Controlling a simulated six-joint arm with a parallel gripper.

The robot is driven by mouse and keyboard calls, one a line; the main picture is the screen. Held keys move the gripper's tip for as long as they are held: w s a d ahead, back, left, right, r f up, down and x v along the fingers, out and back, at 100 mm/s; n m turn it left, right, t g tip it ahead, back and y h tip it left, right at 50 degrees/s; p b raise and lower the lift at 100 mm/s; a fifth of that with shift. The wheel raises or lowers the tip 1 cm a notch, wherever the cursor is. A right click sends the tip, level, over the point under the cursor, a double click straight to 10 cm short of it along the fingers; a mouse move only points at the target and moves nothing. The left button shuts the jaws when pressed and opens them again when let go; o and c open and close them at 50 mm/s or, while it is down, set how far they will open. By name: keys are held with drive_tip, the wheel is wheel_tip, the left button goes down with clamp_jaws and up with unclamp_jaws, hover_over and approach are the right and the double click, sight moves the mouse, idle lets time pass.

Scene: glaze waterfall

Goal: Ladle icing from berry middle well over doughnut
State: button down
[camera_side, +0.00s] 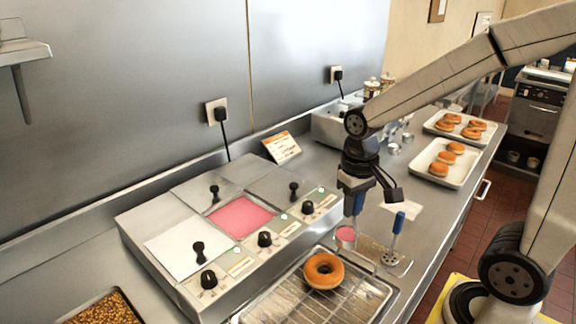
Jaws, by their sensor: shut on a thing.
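My gripper (358,198) is shut on the blue handle of a ladle (347,243). The ladle's cup hangs low, and pink icing shows in it. It is up and to the right of the doughnut (323,284) in the picture; its exact height is hard to tell. The doughnut is a bare brown ring lying on a wire rack (272,306) over a tray, with no pink on it. The berry middle well (240,216) is open and full of smooth pink icing, in the steel warmer (150,218) left of my gripper.
The wells on either side have lids with black knobs. A second blue-handled tool (396,238) stands right of the ladle, near a perforated plate (372,250). Trays of doughnuts (456,173) stand at the back right. A nut tray (103,310) is at front left.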

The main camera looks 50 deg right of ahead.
drive_tip(key=shift+f, duration=0.65)
drive_tip(key=shift+w+a+r+g+h, duration=0.15)
drive_tip(key=shift+w+a+g+h, duration=0.15)
drive_tip(key=shift+w+a+h, duration=0.7)
drive_tip(key=shift+w+a, duration=0.25)
drive_tip(key=shift+w+a+r+h, duration=0.1)
drive_tip(key=shift+w+a+h, duration=0.5)
drive_tip(key=shift+w+a, duration=0.05)
drive_tip(key=shift+w+a+g+h, duration=0.1)
drive_tip(key=shift+a+g+h, duration=0.3)
drive_tip(key=shift+a+h, duration=0.8)
drive_tip(key=shift+a, duration=0.6)
drive_tip(key=shift+a, duration=0.65)
drive_tip(key=shift+s+a+g+h, duration=0.3)
drive_tip(key=shift+a+h, duration=0.2)
drive_tip(key=shift+h, duration=0.2)
drive_tip(key=shift+s+a+f+h, duration=0.25)
drive_tip(key=shift+s+a+h, duration=0.05)
drive_tip(key=shift+a, duration=0.2)
